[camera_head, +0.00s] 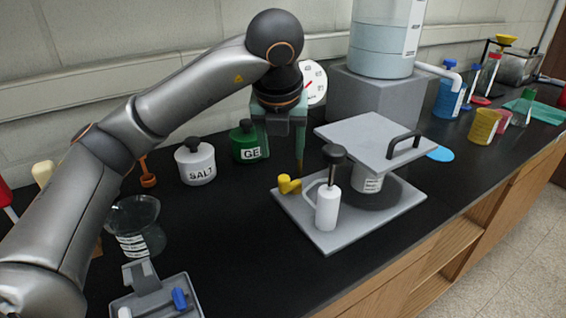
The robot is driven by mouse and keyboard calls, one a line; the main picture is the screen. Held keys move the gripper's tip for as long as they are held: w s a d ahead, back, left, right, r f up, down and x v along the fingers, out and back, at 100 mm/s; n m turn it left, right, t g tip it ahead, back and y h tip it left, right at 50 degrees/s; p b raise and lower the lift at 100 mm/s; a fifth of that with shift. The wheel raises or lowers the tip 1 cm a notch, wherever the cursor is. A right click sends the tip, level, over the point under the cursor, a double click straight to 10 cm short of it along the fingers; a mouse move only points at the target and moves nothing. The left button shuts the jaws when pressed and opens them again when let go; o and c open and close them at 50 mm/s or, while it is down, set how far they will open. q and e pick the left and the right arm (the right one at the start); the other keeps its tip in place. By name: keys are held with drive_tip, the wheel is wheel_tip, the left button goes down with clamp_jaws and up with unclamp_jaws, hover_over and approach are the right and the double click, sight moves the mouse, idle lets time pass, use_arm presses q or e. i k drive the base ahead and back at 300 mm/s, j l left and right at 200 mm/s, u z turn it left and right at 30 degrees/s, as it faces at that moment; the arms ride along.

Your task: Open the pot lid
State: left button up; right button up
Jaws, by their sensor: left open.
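A white pot labelled SALT (196,164) with a dark knob on its lid stands upright on the black bench. A green pot (245,143) with a dark knob and a partly hidden label stands to its right. A grey square plate with a black handle (404,143) lies above a small white labelled container (368,180) on a grey base plate (327,241). Which of these is the task's pot is not clear. My left gripper (281,158) is open, pointing down beside the green pot and behind the base plate, with nothing seen between its fingers. My right gripper is out of view.
A white bottle with a dark top (327,207) and a yellow part (289,184) stand on the base plate. A glass bowl (135,224) is at left. A large clear tank (382,45) stands behind on a grey block. Bare bench lies in front of the pots.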

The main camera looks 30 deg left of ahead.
sight(380, 145)
drive_tip(key=k+l, duration=0.7)
drive_tip(key=k, duration=0.2)
